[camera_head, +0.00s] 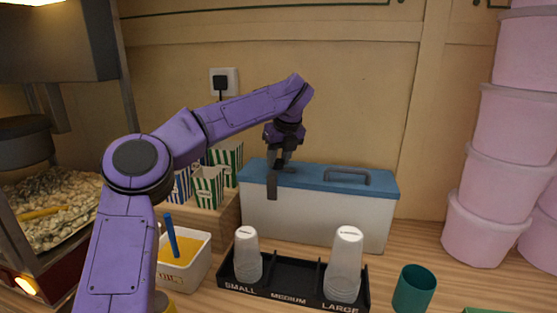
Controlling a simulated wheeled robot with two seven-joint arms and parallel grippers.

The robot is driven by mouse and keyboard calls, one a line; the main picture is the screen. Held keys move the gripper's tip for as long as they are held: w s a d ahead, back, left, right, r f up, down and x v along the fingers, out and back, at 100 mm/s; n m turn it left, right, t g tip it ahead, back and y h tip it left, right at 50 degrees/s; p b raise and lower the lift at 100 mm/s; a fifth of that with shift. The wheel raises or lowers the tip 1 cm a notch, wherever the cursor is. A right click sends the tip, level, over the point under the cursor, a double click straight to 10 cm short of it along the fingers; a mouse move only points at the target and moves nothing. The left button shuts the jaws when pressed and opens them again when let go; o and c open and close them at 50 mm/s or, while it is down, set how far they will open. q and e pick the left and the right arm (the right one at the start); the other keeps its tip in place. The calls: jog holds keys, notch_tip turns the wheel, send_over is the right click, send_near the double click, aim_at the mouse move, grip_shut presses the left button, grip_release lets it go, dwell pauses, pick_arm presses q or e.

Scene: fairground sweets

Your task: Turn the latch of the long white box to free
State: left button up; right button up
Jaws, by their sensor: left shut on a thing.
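The long white box (310,220) stands on the wooden counter against the wall. It has a blue lid (385,187) with a dark handle (348,176) at its right part. A dark grey latch (272,187) is at the lid's left part, and its bar hangs down over the front face. My left gripper (279,163) reaches down from above and is shut on the latch's upper part. The gripper's fingertips are small and dark, and partly hide where they meet the latch. My right gripper is not in view.
A black cup holder (290,292) with clear cups stands in front of the box. A teal cup (414,289) is to its right, a yellow-filled tub (197,268) to its left. Striped cartons (209,187) stand left of the box, pink tubs (487,220) at the right.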

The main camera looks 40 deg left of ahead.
aim_at(287, 176)
pick_arm(q)
jog(key=shift+n+g, duration=0.3)
jog(key=shift+n, duration=0.4)
jog(key=o, duration=1)
jog(key=shift+a+f, duration=0.1)
jog(key=v, duration=1)
jog(key=shift+r+p, duration=0.25)
jog(key=shift+p, duration=0.1)
